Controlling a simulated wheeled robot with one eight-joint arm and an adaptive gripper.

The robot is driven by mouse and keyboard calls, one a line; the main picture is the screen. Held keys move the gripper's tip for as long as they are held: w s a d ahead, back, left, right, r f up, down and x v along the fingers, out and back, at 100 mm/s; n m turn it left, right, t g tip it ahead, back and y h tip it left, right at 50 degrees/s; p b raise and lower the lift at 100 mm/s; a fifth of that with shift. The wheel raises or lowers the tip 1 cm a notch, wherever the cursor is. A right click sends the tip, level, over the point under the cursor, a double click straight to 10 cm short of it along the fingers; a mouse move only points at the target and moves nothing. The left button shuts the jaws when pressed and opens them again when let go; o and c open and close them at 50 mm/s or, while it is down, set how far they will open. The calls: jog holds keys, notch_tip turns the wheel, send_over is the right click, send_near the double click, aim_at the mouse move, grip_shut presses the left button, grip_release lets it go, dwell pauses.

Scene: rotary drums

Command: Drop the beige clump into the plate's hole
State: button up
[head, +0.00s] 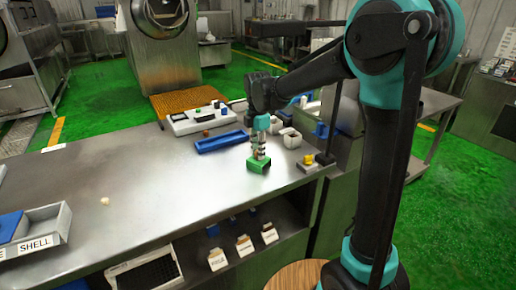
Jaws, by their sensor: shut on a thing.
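A small beige clump (104,201) lies on the bare steel bench top at left, well away from my gripper. My gripper (259,157) points down near the right end of the bench, with its fingers shut at a green block (258,167). The block looks to be in its grasp; whether it touches the bench is too small to tell. A pale plate-like panel (188,124) with small coloured parts lies at the bench's back edge. I cannot make out which thing is the plate with the hole.
A blue tray (222,142) lies behind my gripper. White bins (291,138) and a small base with black and yellow parts (316,162) stand to its right. The bench's middle is clear.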

jog(key=o, duration=0.8)
